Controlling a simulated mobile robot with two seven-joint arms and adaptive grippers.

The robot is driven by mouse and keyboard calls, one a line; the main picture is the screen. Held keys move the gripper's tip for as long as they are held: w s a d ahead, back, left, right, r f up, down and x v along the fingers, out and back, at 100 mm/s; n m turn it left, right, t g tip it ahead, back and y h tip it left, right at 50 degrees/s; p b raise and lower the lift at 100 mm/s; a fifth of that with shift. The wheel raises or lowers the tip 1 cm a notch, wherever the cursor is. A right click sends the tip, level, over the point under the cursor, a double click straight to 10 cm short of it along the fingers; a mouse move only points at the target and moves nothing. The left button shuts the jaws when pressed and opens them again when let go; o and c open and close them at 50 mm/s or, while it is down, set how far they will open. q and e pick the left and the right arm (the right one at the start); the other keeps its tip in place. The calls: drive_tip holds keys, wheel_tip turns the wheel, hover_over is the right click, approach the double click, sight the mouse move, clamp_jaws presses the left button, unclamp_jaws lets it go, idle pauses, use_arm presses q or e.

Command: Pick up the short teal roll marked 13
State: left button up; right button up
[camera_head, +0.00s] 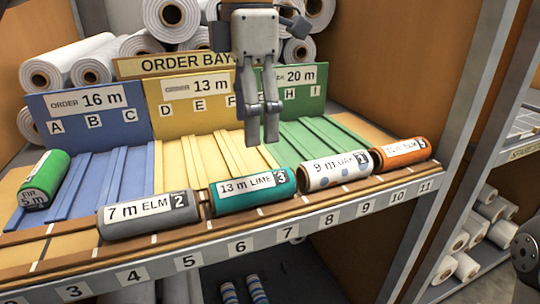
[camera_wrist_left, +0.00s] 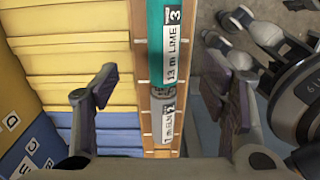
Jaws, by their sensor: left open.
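The short teal roll (camera_head: 254,197), labelled "13 m LIME 3", lies on the wooden front ledge between a grey roll and a white spotted roll. Its teal end also shows at the top of the left wrist view (camera_wrist_left: 155,40). My left gripper (camera_head: 262,137) points down, open and empty, above and behind the teal roll, apart from it. In the left wrist view its fingers (camera_wrist_left: 168,90) are spread on either side of the ledge. Part of what looks like my right gripper (camera_wrist_left: 228,32) shows at the upper right there; its opening is unclear.
A grey roll (camera_head: 149,217) and a white spotted roll (camera_head: 337,170) flank the teal one; an orange roll (camera_head: 402,153) lies farther right. A green roll (camera_head: 43,178) lies at left. Behind are slatted coloured bays with upright signs (camera_head: 195,88) and stacked white rolls (camera_head: 62,66).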

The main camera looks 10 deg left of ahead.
sight(252, 177)
use_arm(q)
drive_tip(key=f, duration=0.7)
drive_tip(key=s+f, duration=0.1)
drive_tip(key=f, duration=0.3)
drive_tip(key=shift+f+p, duration=0.25)
drive_tip(key=shift+p, duration=0.05)
drive_tip(key=c, duration=1.3)
